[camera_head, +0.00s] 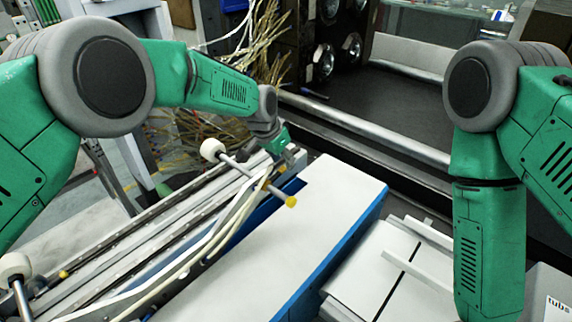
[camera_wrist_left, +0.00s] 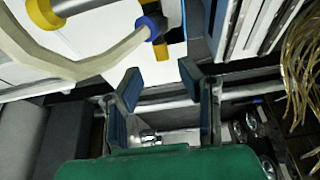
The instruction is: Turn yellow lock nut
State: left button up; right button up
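A small yellow nut (camera_head: 281,168) sits at the far end of the rail assembly, close to my left gripper (camera_head: 291,158). In the left wrist view, a yellow nut (camera_wrist_left: 148,28) shows beside a blue part, ahead of the fingertips and apart from them. A larger yellow knob (camera_head: 291,201) caps the near end of a grey cross rod, and it also shows in the left wrist view (camera_wrist_left: 43,12). My left gripper is open, with nothing between its blue-padded fingers (camera_wrist_left: 162,76). My right arm hangs at the right; its gripper is out of view.
A white-topped blue-sided box (camera_head: 310,215) lies right of the rail assembly (camera_head: 130,245). The rod's white knob (camera_head: 211,149) and cream curved strips (camera_head: 215,232) lie close by. Tan strands (camera_head: 258,50) hang behind the arm. A silver bar (camera_head: 375,133) runs along the back.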

aim_at(283, 167)
pick_arm(q)
jog(key=shift+x, duration=0.75)
jog(key=shift+f, duration=0.3)
jog(key=shift+w+a+f, duration=0.25)
jog(key=shift+a+f, duration=0.1)
jog(key=shift+f, duration=0.3)
jog(key=shift+d, duration=0.2)
jog(key=c, duration=0.6)
jog(key=shift+s+d, duration=0.1)
jog(key=shift+d, duration=0.15)
grip_shut()
